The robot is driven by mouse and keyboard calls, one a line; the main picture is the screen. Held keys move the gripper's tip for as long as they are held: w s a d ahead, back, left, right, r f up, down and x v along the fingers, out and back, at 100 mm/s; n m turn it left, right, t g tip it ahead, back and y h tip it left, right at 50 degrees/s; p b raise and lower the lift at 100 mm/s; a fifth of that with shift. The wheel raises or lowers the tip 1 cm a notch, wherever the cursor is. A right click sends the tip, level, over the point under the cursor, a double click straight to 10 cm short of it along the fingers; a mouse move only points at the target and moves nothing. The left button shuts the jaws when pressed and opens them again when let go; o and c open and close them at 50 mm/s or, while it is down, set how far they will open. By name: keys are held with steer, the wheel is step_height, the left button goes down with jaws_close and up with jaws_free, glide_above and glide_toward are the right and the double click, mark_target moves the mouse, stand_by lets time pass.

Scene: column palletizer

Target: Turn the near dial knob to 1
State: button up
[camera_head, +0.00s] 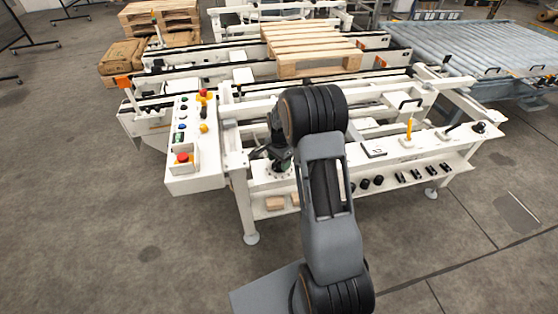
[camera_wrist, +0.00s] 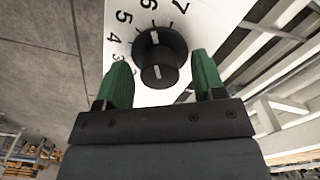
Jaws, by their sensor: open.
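The near dial knob (camera_wrist: 160,58) is black and round with a white mark. It sits on a white dial plate (camera_wrist: 203,18) printed with black numbers; 3, 4, 5, 6 and 7 can be read, and 1 is not visible. My gripper (camera_wrist: 161,75) is open, its two green fingers standing to the left and right of the knob with gaps on both sides. In the head view my gripper (camera_head: 278,152) is partly behind my arm at the front of the white machine, and the knob is hidden there.
A control panel (camera_head: 193,145) with coloured buttons stands left of my arm. A wooden pallet (camera_head: 310,45) lies on the conveyor behind. A lower shelf (camera_head: 460,166) holds several black parts. A yellow-handled lever (camera_head: 409,128) stands on the right ledge. The floor at front left is clear.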

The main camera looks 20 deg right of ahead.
steer(key=shift+c, duration=0.4)
steer(key=c, duration=0.8)
steer(key=shift+c, duration=0.2)
